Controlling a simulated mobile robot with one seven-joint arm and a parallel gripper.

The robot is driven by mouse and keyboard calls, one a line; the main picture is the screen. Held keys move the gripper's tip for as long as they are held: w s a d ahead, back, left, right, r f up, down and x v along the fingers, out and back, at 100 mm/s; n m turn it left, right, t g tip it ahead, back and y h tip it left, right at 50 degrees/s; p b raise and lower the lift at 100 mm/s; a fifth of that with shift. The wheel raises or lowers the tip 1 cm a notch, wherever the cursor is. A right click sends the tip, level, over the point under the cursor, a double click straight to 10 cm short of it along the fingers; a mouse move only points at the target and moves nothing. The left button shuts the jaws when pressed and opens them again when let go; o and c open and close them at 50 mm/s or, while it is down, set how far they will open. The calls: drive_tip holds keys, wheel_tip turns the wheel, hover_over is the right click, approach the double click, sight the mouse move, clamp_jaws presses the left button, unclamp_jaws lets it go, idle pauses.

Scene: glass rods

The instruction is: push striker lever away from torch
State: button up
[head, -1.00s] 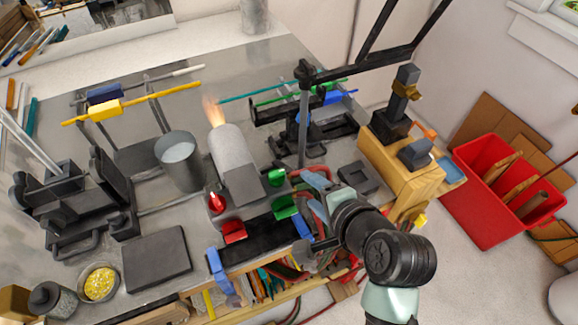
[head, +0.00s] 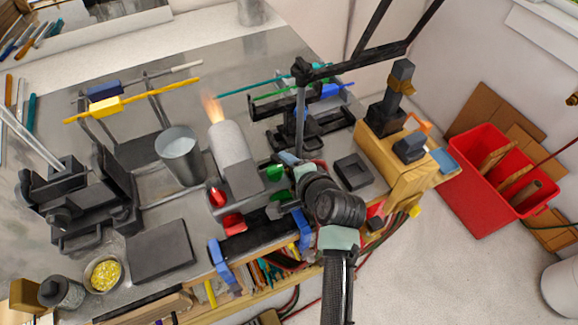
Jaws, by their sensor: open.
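The torch (head: 232,155) is a grey cylinder lying on the bench, with an orange flame (head: 212,108) at its far end. Red and green knobs sit around its near end. I cannot tell for certain which part is the striker lever. A small orange lever-like piece (head: 419,124) stands on the wooden block, to the right of the torch and apart from it. My gripper (head: 284,171) is open, just right of the torch's near end by the green knobs. My wrist partly hides it, and I cannot tell whether it touches anything.
A metal cup (head: 179,156) stands left of the torch. A black post (head: 301,110) with a dark frame rises close beyond my gripper. The wooden block (head: 386,155) with dark fittings is to the right. A red bin (head: 468,205) stands on the floor at right.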

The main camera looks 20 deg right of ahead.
clamp_jaws()
idle(1.4)
